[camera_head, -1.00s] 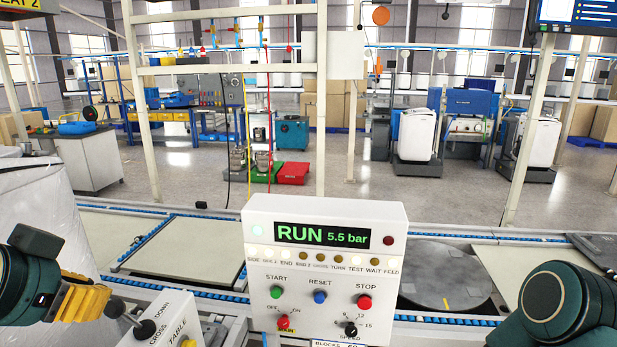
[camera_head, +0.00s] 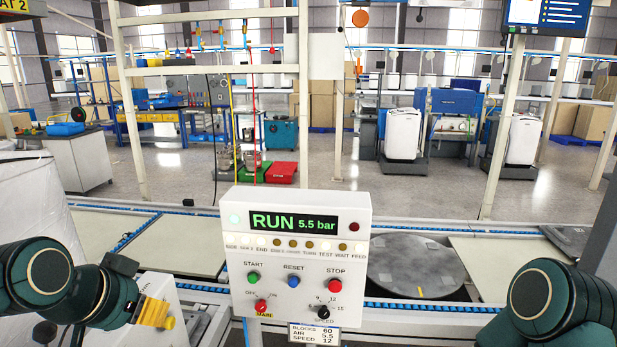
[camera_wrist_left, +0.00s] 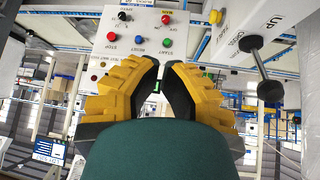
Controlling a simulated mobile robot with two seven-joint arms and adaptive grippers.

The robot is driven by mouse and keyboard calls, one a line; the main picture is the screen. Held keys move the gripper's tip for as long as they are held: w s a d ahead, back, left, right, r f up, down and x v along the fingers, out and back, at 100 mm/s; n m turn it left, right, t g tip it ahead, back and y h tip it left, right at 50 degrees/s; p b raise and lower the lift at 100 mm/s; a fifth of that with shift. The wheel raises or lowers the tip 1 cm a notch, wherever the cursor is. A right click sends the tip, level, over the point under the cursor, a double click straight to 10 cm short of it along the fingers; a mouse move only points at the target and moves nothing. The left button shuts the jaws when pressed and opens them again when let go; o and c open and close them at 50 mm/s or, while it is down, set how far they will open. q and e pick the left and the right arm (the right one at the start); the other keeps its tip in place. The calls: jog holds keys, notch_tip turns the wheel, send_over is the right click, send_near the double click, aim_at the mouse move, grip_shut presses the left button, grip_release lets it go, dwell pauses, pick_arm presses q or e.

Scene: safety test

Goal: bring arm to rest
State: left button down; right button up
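My left gripper (camera_head: 165,313) shows yellow fingers at the lower left of the head view, over the white lever box (camera_head: 187,290). In the left wrist view its fingers (camera_wrist_left: 162,66) curve together with tips nearly meeting and nothing held between them. My right arm (camera_head: 548,305) enters at the lower right, and its gripper is out of view. The white control panel (camera_head: 236,290) stands at the middle front, its display (camera_head: 295,222) reading RUN 5.5 bar. It also shows upside down in the left wrist view (camera_wrist_left: 122,52).
The lever box, with its black knob (camera_wrist_left: 269,90), is close to my left gripper in the wrist view. A grey round turntable (camera_head: 415,266) lies right of the panel on the conveyor line. A bulky pale wrapped load (camera_head: 35,200) stands at the left edge.

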pick_arm(q)
jog(key=w+d+f+n+g+h, duration=0.15)
jog(key=d+f, duration=0.25)
jog(key=f, duration=0.7)
jog(key=w+d+f+n+g, duration=0.1)
jog(key=w+d+f, duration=0.25)
jog(key=f, duration=0.85)
jog(key=s+d+f+n+g, duration=0.1)
jog(key=s+d+f, duration=0.3)
jog(key=f, duration=0.5)
jog(key=s+d+f+n+g, duration=0.1)
jog(key=s+d+f+g, duration=0.1)
jog(key=s+d+f, duration=0.2)
jog(key=s+f, duration=0.3)
jog(key=f, duration=0.2)
jog(key=shift+d+f, duration=0.2)
jog(key=shift+f, duration=0.1)
jog(key=shift+w, duration=0.1)
